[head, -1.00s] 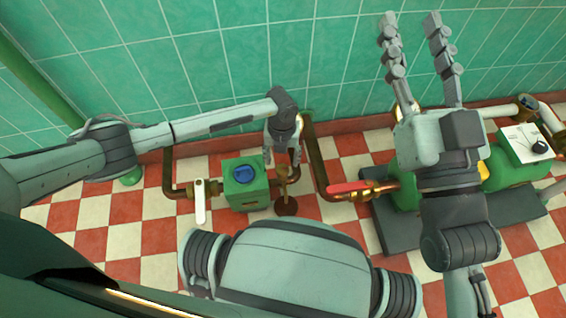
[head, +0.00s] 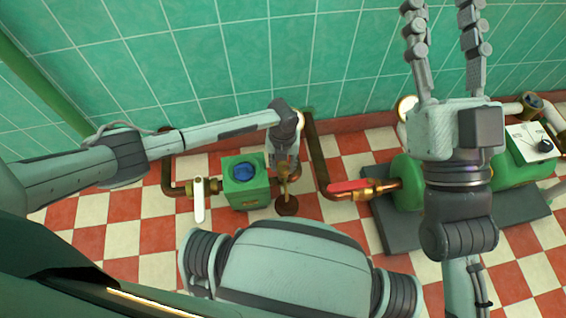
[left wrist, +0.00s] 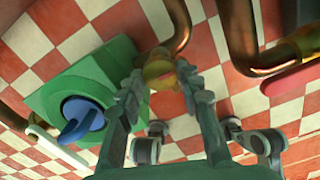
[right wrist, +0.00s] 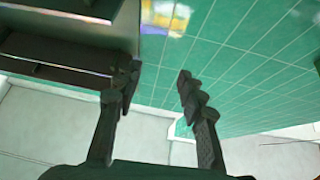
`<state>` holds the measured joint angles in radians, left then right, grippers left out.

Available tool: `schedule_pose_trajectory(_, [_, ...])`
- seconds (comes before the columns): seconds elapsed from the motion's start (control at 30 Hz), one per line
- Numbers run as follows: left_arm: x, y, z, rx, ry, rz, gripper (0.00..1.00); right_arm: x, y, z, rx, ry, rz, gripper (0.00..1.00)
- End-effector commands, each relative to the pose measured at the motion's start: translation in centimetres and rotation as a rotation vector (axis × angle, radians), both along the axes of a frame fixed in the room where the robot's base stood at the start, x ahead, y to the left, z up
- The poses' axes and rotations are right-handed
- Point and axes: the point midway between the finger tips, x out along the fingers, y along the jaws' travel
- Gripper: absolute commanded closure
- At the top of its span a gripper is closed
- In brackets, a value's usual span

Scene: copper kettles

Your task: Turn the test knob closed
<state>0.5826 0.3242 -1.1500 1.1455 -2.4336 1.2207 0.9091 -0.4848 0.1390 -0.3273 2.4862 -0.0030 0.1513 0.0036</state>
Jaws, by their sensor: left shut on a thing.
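A small brass knob (left wrist: 160,72) sits on the pipe beside the green box, between the fingertips of my left gripper (left wrist: 160,85). In the head view my left gripper (head: 286,165) reaches down to the brass fitting just right of the green box, and its fingers partly hide the knob. The gripper is shut on the brass knob. The green box (head: 243,192) has a blue knob (head: 244,172) on top, which also shows in the left wrist view (left wrist: 82,120). My right gripper (head: 446,45) is raised before the wall, open and empty.
A white lever (head: 199,200) is left of the green box, a red lever (head: 350,185) right of it. A dark drain (head: 287,206) lies below the knob. A green machine (head: 406,180) stands on a dark base at right. Copper pipes run along the tiled wall.

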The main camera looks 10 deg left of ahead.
Motion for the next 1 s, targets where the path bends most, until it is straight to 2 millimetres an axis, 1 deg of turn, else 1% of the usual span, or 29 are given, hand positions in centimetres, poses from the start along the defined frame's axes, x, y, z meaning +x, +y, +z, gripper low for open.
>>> schedule_pose_trajectory(0.03, [0.0, 0.0, 0.0, 0.0, 0.0, 0.0, 0.89, 0.0, 0.0, 0.0, 0.0, 0.001, 0.0, 0.6])
schedule_pose_trajectory(0.07, [0.0, 0.0, 0.0, 0.0, 0.0, 0.0, 0.93, 0.0, 0.0, 0.0, 0.0, 0.001, 0.0, 0.6])
schedule_pose_trajectory(0.1, [0.0, 0.0, 0.0, 0.0, 0.0, 0.0, 0.94, 0.0, 0.0, 0.0, 0.0, 0.001, 0.0, 0.6])
schedule_pose_trajectory(0.33, [0.0, 0.0, 0.0, 0.0, 0.0, -0.023, 0.94, 0.0, 0.0, -0.1, 0.0, -0.001, 0.0, 0.6])
schedule_pose_trajectory(0.47, [0.0, 0.0, 0.0, 0.001, -0.001, -0.073, 0.94, -0.1, 0.0, 0.0, 0.003, -0.009, 0.0, 0.6])
schedule_pose_trajectory(0.67, [0.1, 0.1, 0.0, 0.002, -0.001, -0.21, 0.94, -0.3, -0.2, 0.3, 0.011, -0.032, -0.002, 0.6])
schedule_pose_trajectory(1.0, [0.1, 0.1, 0.0, 0.002, -0.001, -0.528, 0.94, -1.0, -0.7, 1.5, 0.037, -0.122, -0.009, 0.6])
